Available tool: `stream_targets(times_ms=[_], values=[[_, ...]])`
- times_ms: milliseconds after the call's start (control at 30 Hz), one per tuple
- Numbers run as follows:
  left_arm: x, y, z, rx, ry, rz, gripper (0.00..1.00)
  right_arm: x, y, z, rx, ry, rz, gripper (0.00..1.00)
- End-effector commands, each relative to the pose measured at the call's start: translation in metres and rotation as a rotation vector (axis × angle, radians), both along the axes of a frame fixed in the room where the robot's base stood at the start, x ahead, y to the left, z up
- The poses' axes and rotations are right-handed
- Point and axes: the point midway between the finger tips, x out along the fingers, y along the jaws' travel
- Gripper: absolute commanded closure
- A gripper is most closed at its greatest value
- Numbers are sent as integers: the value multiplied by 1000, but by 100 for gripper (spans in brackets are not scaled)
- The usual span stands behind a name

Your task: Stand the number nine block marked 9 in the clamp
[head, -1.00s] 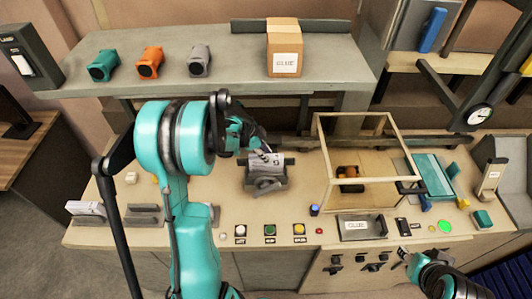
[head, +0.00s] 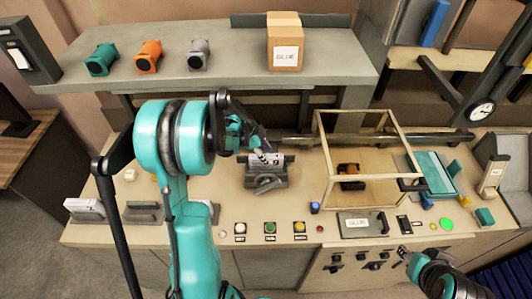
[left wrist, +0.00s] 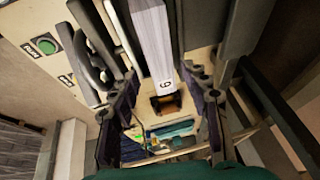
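The number nine block (head: 266,160) is a pale grey block at the clamp (head: 266,180), a dark grey vise on the bench. In the left wrist view the block (left wrist: 153,42) shows its long pale side, with its mark near the lower end. My left gripper (head: 264,153) is over the clamp, right at the block. In the left wrist view its fingers (left wrist: 163,108) are spread, one on each side of the block with gaps. How the block sits between the jaws is partly hidden by the gripper. My right gripper (head: 403,256) is open and empty at the front right.
A wood-framed case (head: 370,205) stands right of the clamp. Buttons (head: 270,227) line the front edge. Grey holders (head: 143,212) stand at the left. A raised shelf (head: 235,68) behind carries a cardboard box (head: 285,42) and several coloured parts.

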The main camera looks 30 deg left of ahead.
Motion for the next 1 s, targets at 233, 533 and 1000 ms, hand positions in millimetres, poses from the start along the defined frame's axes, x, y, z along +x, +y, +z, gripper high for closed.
stream_targets(times_ms=[233, 533, 1000], values=[[0, 0, 3, 0, 0, 0, 54, 0, 0, 4, 0, 0, 0, 60], [-13, 11, 47, 1, 0, 2, 54, 0, 0, 11, 0, 0, 0, 60], [-93, 78, 56, 0, -1, 4, 54, 0, 0, -9, 0, 0, 0, 60]])
